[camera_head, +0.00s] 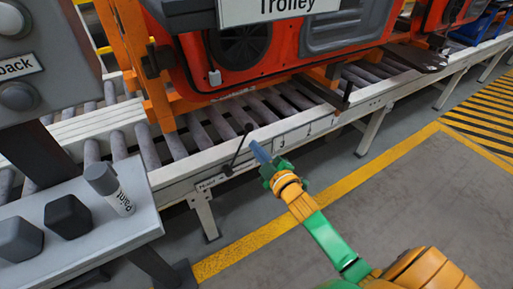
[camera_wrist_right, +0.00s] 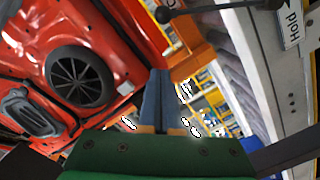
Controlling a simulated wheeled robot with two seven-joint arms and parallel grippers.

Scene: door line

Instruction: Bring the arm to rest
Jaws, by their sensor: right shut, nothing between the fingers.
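My right arm, green and yellow, reaches up from the bottom right of the head view. Its right gripper (camera_head: 260,151) has blue-grey fingers, shut and empty, close to the conveyor's front rail. In the right wrist view the two fingers (camera_wrist_right: 157,98) lie together with nothing between them. A thin black lever (camera_head: 238,150) stands on the rail just left of the fingertips, with a small gap in the picture. Its knob (camera_wrist_right: 163,14) shows at the top of the wrist view, apart from the fingers. My left gripper is not in view.
The roller conveyor (camera_head: 180,176) carries a red door (camera_head: 300,62) on an orange frame, under a "Trolley" sign (camera_head: 278,8). Grey floor (camera_head: 400,185) lies open to the right.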

